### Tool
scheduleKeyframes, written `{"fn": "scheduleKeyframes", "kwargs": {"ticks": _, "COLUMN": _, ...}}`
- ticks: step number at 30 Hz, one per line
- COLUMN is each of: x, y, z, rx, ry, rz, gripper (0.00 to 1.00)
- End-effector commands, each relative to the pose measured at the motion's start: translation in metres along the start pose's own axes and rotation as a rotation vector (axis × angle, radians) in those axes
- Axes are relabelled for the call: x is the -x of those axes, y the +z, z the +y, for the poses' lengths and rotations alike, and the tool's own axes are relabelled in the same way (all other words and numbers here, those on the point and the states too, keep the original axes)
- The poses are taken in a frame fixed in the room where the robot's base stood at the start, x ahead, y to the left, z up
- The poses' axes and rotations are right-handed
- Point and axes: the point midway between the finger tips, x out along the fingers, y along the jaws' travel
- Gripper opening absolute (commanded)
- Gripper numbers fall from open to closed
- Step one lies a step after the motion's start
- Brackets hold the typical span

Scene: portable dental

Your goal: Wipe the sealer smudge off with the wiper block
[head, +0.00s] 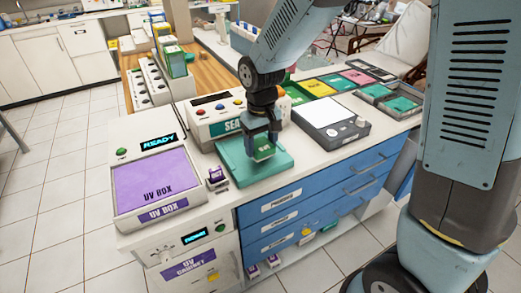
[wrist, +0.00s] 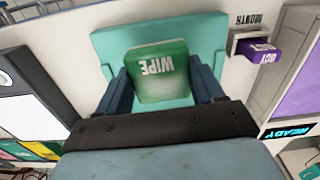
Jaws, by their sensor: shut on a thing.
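The wiper block is a green block (wrist: 160,75) marked WIPE. My gripper (wrist: 162,90) is shut on it, with a blue finger on each side in the wrist view. In the head view my gripper (head: 263,145) holds the green block (head: 264,152) over a teal tray or pad (head: 233,160) on the white counter. The teal pad also shows around the block in the wrist view (wrist: 205,42). I cannot tell whether the block touches the pad. I cannot make out a sealer smudge; the block and gripper cover part of the pad.
A purple-topped UV box (head: 155,180) and a small purple-and-white holder (head: 216,178) stand left of the pad. A SEAL machine (head: 215,118) stands behind it. A white-topped device (head: 328,115) is to the right. Blue drawers (head: 320,195) are below the counter.

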Motion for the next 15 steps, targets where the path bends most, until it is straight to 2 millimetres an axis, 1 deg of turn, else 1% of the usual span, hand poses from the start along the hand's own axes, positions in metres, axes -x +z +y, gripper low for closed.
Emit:
{"fn": "scheduleKeyframes", "kwargs": {"ticks": 6, "x": 0.021, "y": -0.001, "z": 0.000, "rx": -0.001, "ry": 0.000, "rz": 0.003, "gripper": 0.23}}
{"fn": "scheduleKeyframes", "kwargs": {"ticks": 15, "x": 0.045, "y": -0.001, "z": 0.001, "rx": -0.003, "ry": 0.000, "rz": 0.002, "gripper": 0.23}}
